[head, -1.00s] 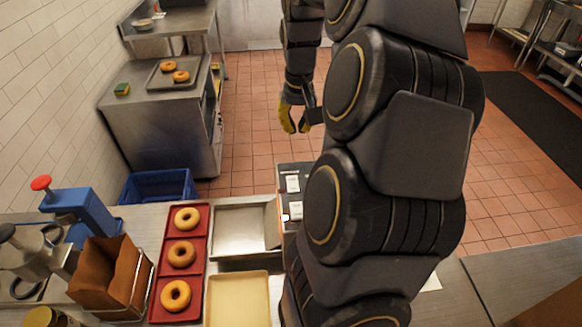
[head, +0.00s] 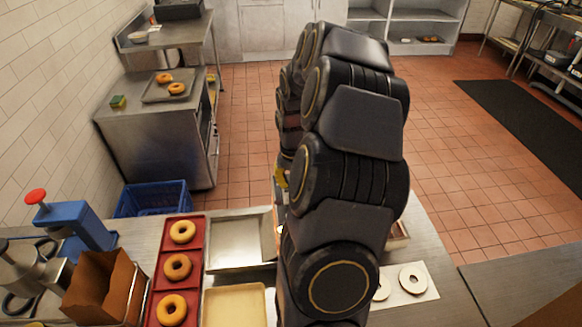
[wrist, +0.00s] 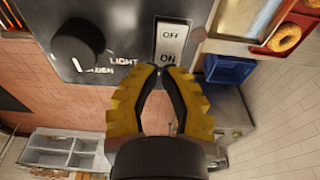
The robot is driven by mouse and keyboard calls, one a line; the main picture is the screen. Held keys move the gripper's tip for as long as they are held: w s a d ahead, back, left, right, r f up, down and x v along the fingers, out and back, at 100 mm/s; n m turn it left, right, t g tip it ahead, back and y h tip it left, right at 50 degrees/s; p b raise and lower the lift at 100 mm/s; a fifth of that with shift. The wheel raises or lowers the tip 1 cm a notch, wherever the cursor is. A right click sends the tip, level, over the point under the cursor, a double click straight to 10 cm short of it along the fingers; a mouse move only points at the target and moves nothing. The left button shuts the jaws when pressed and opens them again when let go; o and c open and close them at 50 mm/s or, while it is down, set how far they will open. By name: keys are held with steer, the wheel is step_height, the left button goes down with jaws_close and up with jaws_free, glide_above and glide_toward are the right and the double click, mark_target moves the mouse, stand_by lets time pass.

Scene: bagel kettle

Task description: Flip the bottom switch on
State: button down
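In the wrist view a dark control panel (wrist: 125,28) fills the upper part. A white rocker switch (wrist: 171,45), marked OFF at its upper end and ON at its lower end, sits on it. Only one switch shows, and I cannot tell whether it is the bottom one or which way it is tipped. My gripper (wrist: 160,69) has yellow ribbed fingers that curve in and meet at the tips, with nothing between them. The tips are just below the ON end; contact cannot be told. In the head view my arm hides the panel and nearly all of the gripper.
A black knob (wrist: 73,45) stands out from the panel, left of the switch. In the head view a red tray (head: 154,279) with bagels, a metal tray (head: 238,243) and a cream tray (head: 235,305) lie left of my arm. A white board (head: 425,290) with bagel halves lies right.

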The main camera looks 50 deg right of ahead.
steer(key=shift+f, duration=0.3)
steer(key=shift+f, duration=0.35)
steer(key=shift+r, duration=0.1)
steer(key=shift+r, duration=0.8)
steer(key=shift+d, duration=0.1)
step_height(320, 180, up, 14)
steer(key=w+d, duration=0.1)
steer(key=shift+w, duration=0.15)
stand_by(0.7)
